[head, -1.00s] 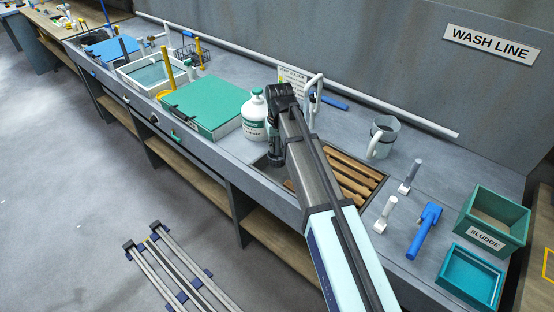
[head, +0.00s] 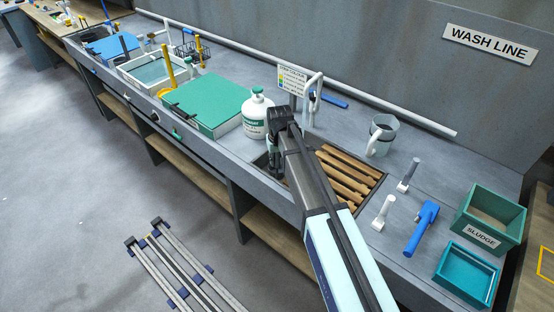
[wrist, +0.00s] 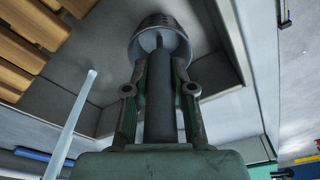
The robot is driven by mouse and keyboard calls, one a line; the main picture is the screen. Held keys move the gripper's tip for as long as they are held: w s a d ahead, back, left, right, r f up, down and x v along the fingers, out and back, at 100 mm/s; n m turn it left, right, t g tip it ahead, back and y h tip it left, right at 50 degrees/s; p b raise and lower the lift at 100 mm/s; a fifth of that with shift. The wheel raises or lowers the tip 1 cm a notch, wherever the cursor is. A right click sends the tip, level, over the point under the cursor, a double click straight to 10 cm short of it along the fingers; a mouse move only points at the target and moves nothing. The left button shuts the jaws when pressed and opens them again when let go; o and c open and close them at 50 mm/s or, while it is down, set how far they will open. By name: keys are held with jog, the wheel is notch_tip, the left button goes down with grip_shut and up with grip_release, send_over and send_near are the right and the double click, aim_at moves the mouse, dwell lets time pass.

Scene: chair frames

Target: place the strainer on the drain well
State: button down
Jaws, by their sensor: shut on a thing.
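The strainer (wrist: 160,36) is a grey metal cup with a perforated side and an upright dark handle (wrist: 160,105). My gripper (wrist: 160,92) is shut on that handle, with one finger on each side. The strainer is at the sink basin (wrist: 95,95), close to its grey floor; I cannot tell whether it touches. In the head view my gripper (head: 274,165) reaches down into the open left part of the sink, and the strainer is hidden there. The drain well is not visible; the strainer and gripper may cover it.
Wooden slats (head: 348,175) cover the sink's right part. A white tap (head: 311,100) stands behind it, and a white bottle (head: 256,115) stands left. A grey jug (head: 382,133), brushes, and a green SLUDGE box (head: 490,218) are on the right.

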aim_at(278, 169)
jog(key=shift+f, duration=0.1)
jog(key=c, duration=1)
grip_release()
jog(key=r, duration=0.4)
jog(key=s+r+b, duration=0.1)
jog(key=r, duration=0.3)
jog(key=r+b, duration=0.1)
jog(key=r, duration=0.3)
jog(key=shift+s+d+r, duration=0.15)
jog(key=shift+s+d, duration=0.05)
jog(key=shift+d, duration=0.05)
